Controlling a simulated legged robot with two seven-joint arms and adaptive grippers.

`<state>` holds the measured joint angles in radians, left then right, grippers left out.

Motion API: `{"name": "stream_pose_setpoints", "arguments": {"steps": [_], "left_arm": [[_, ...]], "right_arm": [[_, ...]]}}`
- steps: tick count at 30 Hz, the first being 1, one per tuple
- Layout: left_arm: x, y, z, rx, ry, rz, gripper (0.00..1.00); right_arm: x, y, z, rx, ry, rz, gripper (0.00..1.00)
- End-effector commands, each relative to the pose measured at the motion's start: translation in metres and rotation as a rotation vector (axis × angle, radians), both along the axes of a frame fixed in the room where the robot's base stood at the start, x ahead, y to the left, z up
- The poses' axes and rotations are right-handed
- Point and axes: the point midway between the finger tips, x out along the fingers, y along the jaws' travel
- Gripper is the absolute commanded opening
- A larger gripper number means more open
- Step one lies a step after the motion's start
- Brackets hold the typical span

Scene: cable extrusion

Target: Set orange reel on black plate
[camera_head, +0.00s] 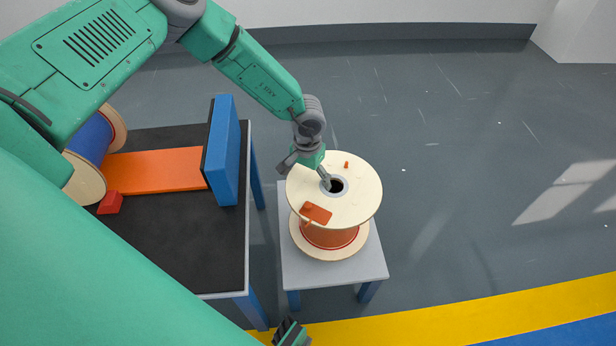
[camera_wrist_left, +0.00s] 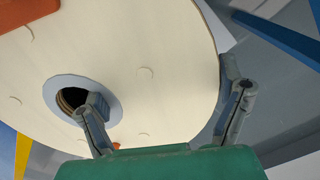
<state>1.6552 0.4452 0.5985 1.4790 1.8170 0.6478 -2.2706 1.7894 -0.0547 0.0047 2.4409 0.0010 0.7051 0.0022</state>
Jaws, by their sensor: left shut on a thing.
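The orange reel (camera_head: 330,236) stands upright on a small grey table, with pale round flanges above and below its orange winding. My left gripper (camera_head: 310,173) is at the far-left part of the top flange. In the left wrist view, one finger of my left gripper (camera_wrist_left: 165,115) reaches into the reel's centre hole and the other is outside the flange's rim. It is shut on the flange (camera_wrist_left: 150,50). The black plate (camera_head: 190,245) seems to be the dark top of the larger table at left.
On the dark top, a blue upright board (camera_head: 226,150) stands on the side facing the reel. An orange board (camera_head: 155,170) and a blue reel (camera_head: 92,138) lie behind it. A gap separates the dark-topped table from the small grey table (camera_head: 300,268). Floor to the right is clear.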

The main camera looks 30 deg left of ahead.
Motion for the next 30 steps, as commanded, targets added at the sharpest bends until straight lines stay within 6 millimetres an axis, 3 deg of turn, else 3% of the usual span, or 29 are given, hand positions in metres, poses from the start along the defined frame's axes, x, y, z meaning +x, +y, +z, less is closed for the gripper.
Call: {"name": "stream_pose_setpoints", "arguments": {"steps": [11,12,22,30], "left_arm": [[0.001,-0.001,-0.007,-0.001,-0.002,0.001,0.36],[0.001,-0.001,-0.006,-0.001,-0.002,0.001,0.97],[0.000,0.000,-0.006,0.001,0.001,0.000,0.97],[0.000,0.000,0.013,0.000,0.000,0.000,0.97]], "right_arm": [[0.000,0.000,-0.006,0.000,0.000,0.000,0.40],[0.000,0.000,-0.006,0.000,0.000,0.000,0.40],[0.000,0.000,-0.004,0.000,0.000,0.000,0.40],[0.000,0.000,0.010,0.000,0.000,0.000,0.40]]}}
